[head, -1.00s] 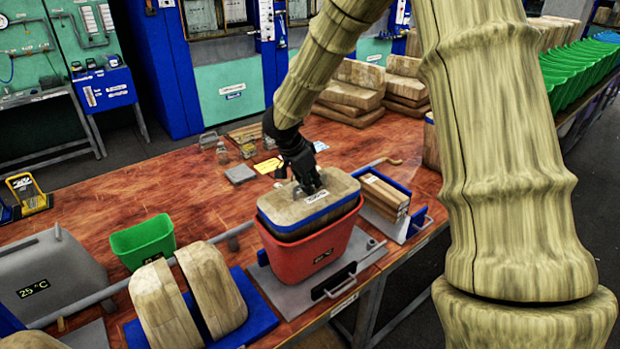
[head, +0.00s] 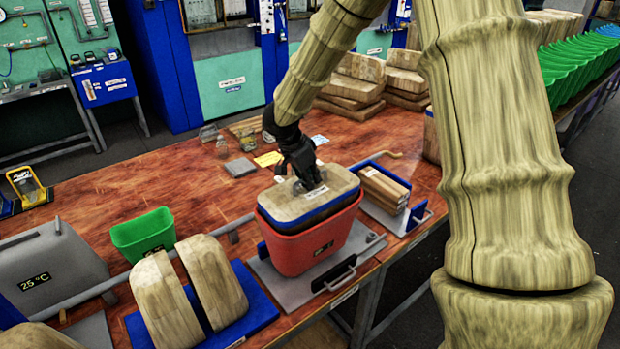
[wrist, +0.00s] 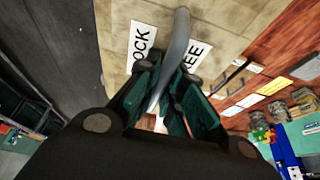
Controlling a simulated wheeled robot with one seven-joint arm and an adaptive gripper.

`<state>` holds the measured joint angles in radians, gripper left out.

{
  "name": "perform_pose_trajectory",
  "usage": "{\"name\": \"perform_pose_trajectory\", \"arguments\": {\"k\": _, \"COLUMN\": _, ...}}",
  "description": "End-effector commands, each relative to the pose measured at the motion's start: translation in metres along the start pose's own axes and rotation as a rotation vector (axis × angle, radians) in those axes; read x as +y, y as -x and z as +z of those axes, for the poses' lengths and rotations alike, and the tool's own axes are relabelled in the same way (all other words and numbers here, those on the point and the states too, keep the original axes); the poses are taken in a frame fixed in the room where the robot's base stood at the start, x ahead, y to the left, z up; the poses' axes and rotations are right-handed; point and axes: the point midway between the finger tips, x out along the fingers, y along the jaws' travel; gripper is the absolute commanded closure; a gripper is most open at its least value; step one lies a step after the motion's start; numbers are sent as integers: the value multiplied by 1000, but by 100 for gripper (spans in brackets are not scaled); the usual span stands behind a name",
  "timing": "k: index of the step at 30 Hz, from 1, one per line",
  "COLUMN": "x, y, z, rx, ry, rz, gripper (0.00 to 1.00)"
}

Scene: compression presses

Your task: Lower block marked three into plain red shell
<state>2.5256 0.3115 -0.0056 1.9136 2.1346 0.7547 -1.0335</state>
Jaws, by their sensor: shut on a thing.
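The wooden block (head: 285,203) with a blue band around its upper edge sits partly inside the mouth of the red shell (head: 300,255). Its top and band stand a little above the shell's rim, and its lower part is hidden inside. My gripper (head: 306,184) is above the block, shut on the grey handle on its top. In the wrist view the handle (wrist: 181,45) runs between the fingers, and white labels on the block (wrist: 225,15) read "OCK" and "EE", the rest covered. The shell carries a small dark label and stands upright.
Two wooden halves (head: 212,280) on a blue base and a green tub (head: 143,235) are to the left. A blue tray with wooden slabs (head: 384,188) is close on the right.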

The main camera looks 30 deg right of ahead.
Motion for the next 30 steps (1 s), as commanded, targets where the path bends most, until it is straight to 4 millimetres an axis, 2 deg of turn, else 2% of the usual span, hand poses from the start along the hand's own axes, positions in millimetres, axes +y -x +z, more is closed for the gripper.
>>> {"name": "perform_pose_trajectory", "arguments": {"k": 29, "x": -1, "y": -6, "z": 2, "rx": 1, "ry": 0, "rz": -3, "gripper": 100}}
{"name": "perform_pose_trajectory", "arguments": {"k": 30, "x": -1, "y": -6, "z": 2, "rx": 1, "ry": 0, "rz": -3, "gripper": 87}}
